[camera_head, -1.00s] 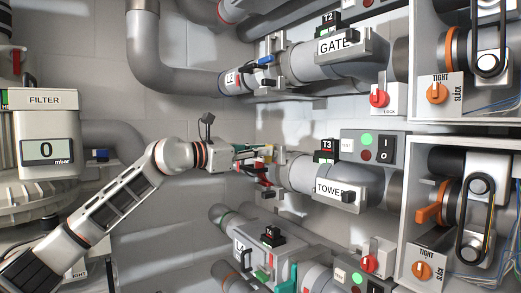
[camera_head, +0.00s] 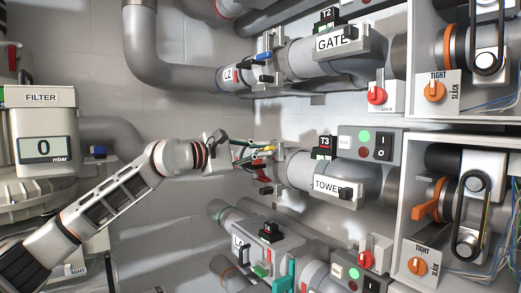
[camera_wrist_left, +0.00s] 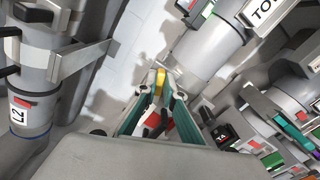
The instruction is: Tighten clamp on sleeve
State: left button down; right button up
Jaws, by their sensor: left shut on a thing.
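My left gripper (camera_head: 262,150) reaches in from the left to the near end of the grey pipe marked TOWER (camera_head: 328,187). In the left wrist view its two green-lined fingers (camera_wrist_left: 161,93) are closed on a small yellow lever (camera_wrist_left: 160,80), which seems to be part of the clamp at the pipe end. A red part with black ends (camera_wrist_left: 155,125) shows between and behind the fingers; a red piece (camera_head: 262,178) also shows below the gripper in the head view. The sleeve is mostly hidden by the gripper. My right gripper is not in view.
The GATE pipe (camera_head: 318,58) runs above, with a blue lever (camera_head: 264,58) at its end. A box with a TIGHT/SLACK orange knob (camera_head: 417,266) stands at right. The FILTER unit (camera_head: 40,125) is at left.

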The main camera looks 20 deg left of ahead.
pick_arm(q)
jog(key=shift+f+m, duration=0.15)
jog(key=shift+m, duration=0.95)
jog(key=shift+f+m, duration=0.1)
jog(key=shift+m, duration=1)
jog(key=c, duration=2.1)
grip_release()
jog(key=shift+s, duration=0.1)
jog(key=shift+c, duration=0.2)
jog(key=v, duration=1.2)
jog(key=shift+f, duration=0.1)
